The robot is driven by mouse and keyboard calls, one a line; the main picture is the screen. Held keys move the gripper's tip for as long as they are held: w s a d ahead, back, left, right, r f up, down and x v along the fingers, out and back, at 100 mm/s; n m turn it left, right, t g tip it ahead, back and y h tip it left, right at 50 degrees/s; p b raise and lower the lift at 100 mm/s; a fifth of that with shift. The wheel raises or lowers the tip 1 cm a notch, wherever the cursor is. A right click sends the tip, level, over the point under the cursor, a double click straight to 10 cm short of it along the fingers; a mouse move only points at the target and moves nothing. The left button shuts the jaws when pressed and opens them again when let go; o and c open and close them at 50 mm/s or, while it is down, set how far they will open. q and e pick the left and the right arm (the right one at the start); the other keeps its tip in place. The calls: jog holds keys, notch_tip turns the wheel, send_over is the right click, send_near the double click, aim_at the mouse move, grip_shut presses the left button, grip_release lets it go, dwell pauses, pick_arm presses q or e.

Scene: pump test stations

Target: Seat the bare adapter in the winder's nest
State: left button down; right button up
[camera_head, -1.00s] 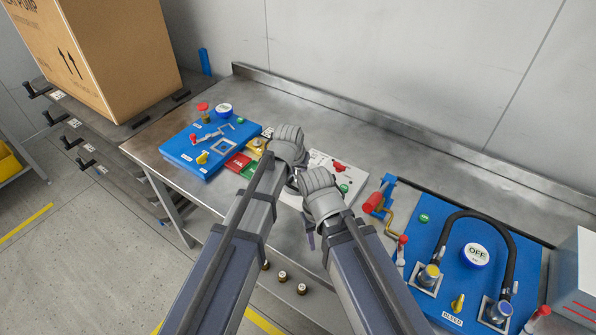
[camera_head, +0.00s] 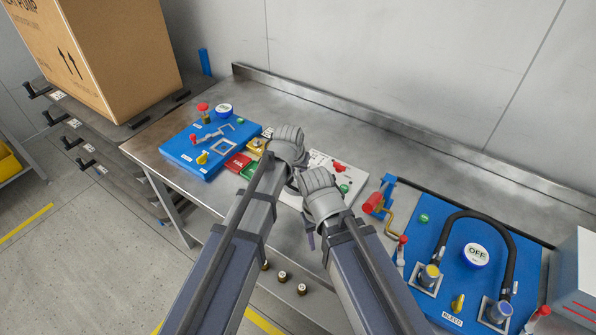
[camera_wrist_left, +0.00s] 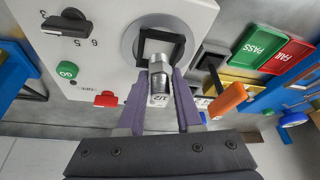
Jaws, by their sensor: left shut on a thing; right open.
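The adapter (camera_wrist_left: 158,68) is a silver fitting with a white label reading 1/2. My left gripper (camera_wrist_left: 158,88) is shut on it, with a purple finger on either side. The winder (camera_wrist_left: 105,30) is a white box with a black dial, a green GO button and a red lever. Its nest (camera_wrist_left: 146,45) is a black square frame in a grey ring. The adapter's top overlaps the nest's lower edge in the left wrist view; I cannot tell whether they touch. In the head view the winder (camera_head: 345,161) is partly hidden by my arms. My right gripper (camera_head: 309,232) is open, its fingers mostly hidden.
Green PASS (camera_wrist_left: 258,45) and red FAIL (camera_wrist_left: 287,57) plates lie beside the winder, with an orange handle (camera_wrist_left: 229,100) nearer. A blue station (camera_head: 190,148) stands left, and a blue hose panel (camera_head: 446,240) right. The bench behind my grippers is clear.

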pick_arm(q)
jog(key=shift+f+b, duration=1.05)
pick_arm(e)
jog(key=shift+f, duration=1.05)
pick_arm(q)
jog(key=shift+s+f, duration=0.1)
jog(key=shift+s, duration=0.1)
pick_arm(e)
jog(key=shift+s+f, duration=0.1)
